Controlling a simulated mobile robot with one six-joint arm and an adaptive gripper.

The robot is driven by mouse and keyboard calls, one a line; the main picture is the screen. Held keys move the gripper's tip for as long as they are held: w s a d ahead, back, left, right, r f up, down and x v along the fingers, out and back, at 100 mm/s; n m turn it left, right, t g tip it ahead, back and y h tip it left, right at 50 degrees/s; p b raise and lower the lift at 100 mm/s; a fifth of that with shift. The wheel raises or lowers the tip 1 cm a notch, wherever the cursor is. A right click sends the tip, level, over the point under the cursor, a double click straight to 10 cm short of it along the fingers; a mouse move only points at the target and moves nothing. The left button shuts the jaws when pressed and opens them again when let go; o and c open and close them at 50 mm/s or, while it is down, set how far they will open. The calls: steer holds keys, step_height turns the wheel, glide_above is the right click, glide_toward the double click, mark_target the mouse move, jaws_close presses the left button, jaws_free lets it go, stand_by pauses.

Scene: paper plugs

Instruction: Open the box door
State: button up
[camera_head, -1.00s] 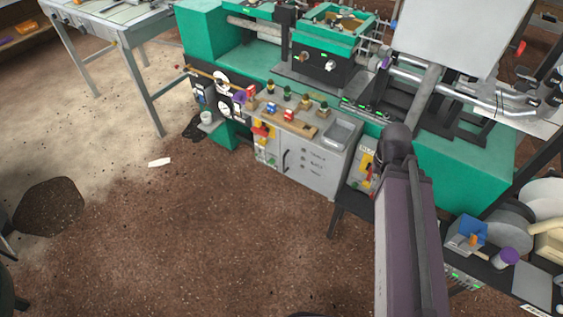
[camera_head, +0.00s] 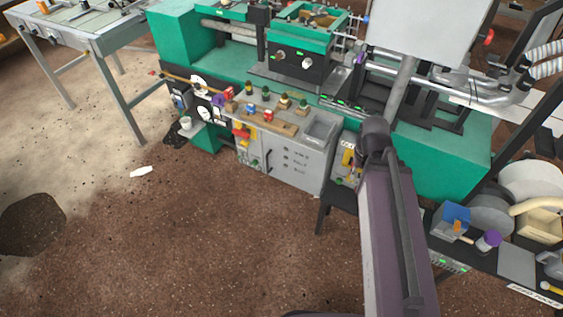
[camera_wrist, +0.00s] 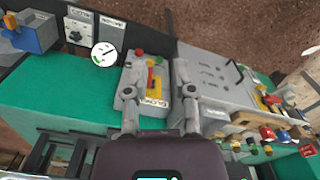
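The grey box (camera_head: 292,160) stands against the front of the green machine, with its door closed. A black curved door handle (camera_head: 268,162) is on the left side of its front in the head view. In the wrist view the grey box (camera_wrist: 212,78) is right of centre, and its black handle (camera_wrist: 236,72) is at the upper right. My gripper (camera_wrist: 157,85) is open and empty, with two grey fingers apart in the wrist view. The handle lies to the right of both fingers, not between them. In the head view my arm hides the gripper.
A control box with a yellow label and red and green buttons (camera_wrist: 152,85) lies beyond and between my fingers. Several small coloured items sit on the wooden strip (camera_head: 264,121) on top of the box. A cluttered bench (camera_head: 517,262) is at right. Brown floor (camera_head: 200,240) in front is free.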

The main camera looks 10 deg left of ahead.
steer(key=w+a+f+t+h+b, duration=0.1)
steer(key=w+f+b, duration=0.1)
steer(key=f+b, duration=0.2)
steer(key=w+a+f+m+t+h+b, duration=0.1)
steer(key=w+f+h+b, duration=0.1)
steer(key=f+b, duration=0.3)
steer(key=w+a+f+m+t+h+b, duration=0.1)
steer(key=w+f+b, duration=0.3)
steer(key=b, duration=0.3)
steer(key=shift+w+f, duration=0.15)
steer(key=shift+f, duration=0.55)
steer(key=t+b, duration=1.5)
steer(key=b, duration=2.5)
glide_toward(267, 162)
steer(key=d+v, duration=0.1)
steer(key=v, duration=0.2)
steer(key=shift+a+r+y, duration=0.3)
steer(key=shift+a, duration=0.2)
steer(key=w+d, duration=0.1)
steer(key=w, duration=0.8)
steer(key=w+d, duration=0.1)
steer(key=w, duration=0.3)
steer(key=shift+w+d, duration=0.15)
steer(key=shift+d, duration=0.2)
jaws_close()
